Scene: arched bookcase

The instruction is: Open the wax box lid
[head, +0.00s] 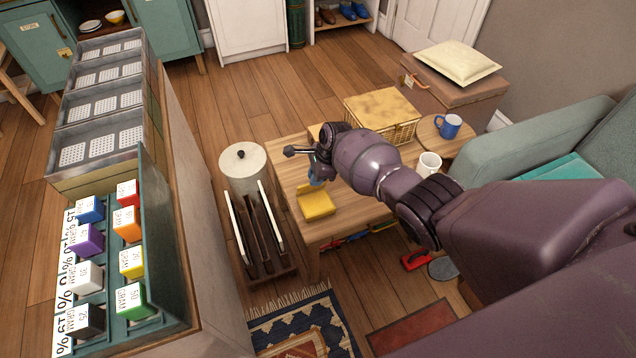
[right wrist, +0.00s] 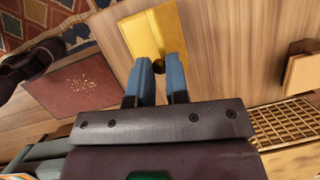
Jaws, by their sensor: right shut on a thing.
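The small yellow wax box (head: 318,206) sits on the wooden table in the head view. A lighter yellow panel stands at its left back side, and I cannot tell the lid's exact angle. My right gripper (head: 316,174) is at the box's back edge, its blue fingers pointing down. In the right wrist view the yellow box (right wrist: 151,24) shows in two shades, and my right gripper (right wrist: 159,68) is shut on a small dark round knob (right wrist: 158,66) at its near edge. My arm hides part of the table. My left gripper is not in view.
A wicker basket (head: 384,108) with a yellow top stands behind my arm. A white mug (head: 429,164) and a blue mug (head: 447,126) are to the right. The wooden table (head: 345,222) is clear in front of the box. A rack (head: 262,235) stands left of it.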

